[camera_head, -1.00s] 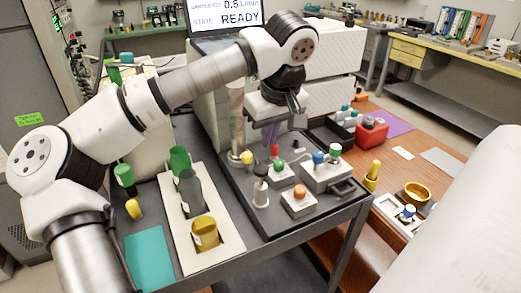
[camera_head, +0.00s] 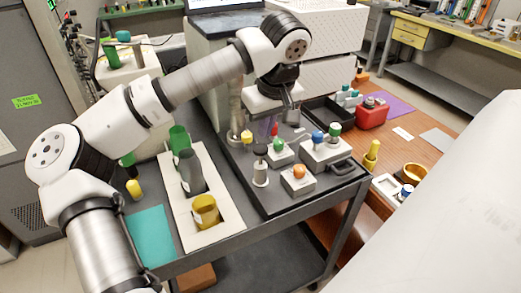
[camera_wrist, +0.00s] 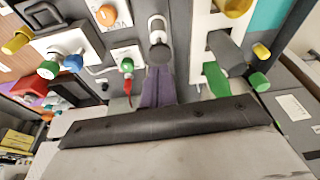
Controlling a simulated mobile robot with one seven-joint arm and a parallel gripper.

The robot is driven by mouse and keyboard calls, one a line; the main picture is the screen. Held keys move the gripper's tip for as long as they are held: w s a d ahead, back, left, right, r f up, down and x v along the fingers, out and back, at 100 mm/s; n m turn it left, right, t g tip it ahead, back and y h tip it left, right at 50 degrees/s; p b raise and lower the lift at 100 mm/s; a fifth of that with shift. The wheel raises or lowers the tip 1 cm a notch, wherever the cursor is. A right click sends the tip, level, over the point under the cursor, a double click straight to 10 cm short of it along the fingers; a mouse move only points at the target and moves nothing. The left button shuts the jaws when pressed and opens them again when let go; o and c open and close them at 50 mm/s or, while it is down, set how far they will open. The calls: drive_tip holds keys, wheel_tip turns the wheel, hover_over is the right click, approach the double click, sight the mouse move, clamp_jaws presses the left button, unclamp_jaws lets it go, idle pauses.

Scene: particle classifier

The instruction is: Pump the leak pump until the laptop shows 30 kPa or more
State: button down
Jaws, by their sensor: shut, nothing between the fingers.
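The pump (camera_head: 260,170) is a pale upright cylinder with a dark round cap, standing on the dark tray of the cart. In the wrist view its dark cap (camera_wrist: 159,54) shows just beyond my fingertips. My gripper (camera_head: 292,118) is shut and empty, pointing down above the back of the tray, behind and right of the pump. In the wrist view my gripper (camera_wrist: 157,76) shows its purple-grey fingers together. I cannot tell whether they touch the cap, but in the head view they look apart. The laptop (camera_head: 225,18) is at the top edge; its screen is cut off and no pressure reading is visible.
Beside the pump are an orange-knob box (camera_head: 299,182), a green-knob box (camera_head: 278,154) and a box with blue and green knobs (camera_head: 326,150). A white rack (camera_head: 222,222) with several coloured cups stands left. A red container (camera_head: 372,113) is behind right.

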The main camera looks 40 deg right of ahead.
sight(263, 150)
drive_tip(key=shift+b+x, duration=1.05)
drive_tip(key=shift+x, duration=1.05)
wheel_tip(263, 150, down, 4)
drive_tip(key=b, duration=0.2)
drive_tip(key=shift+r+b, duration=0.25)
drive_tip(key=shift+b, duration=0.1)
drive_tip(key=shift+r, duration=0.1)
drive_tip(key=s, duration=0.2)
drive_tip(key=s+r, duration=0.1)
drive_tip(key=shift+a, duration=0.25)
drive_tip(key=v, duration=1.3)
drive_tip(key=shift+r, duration=0.35)
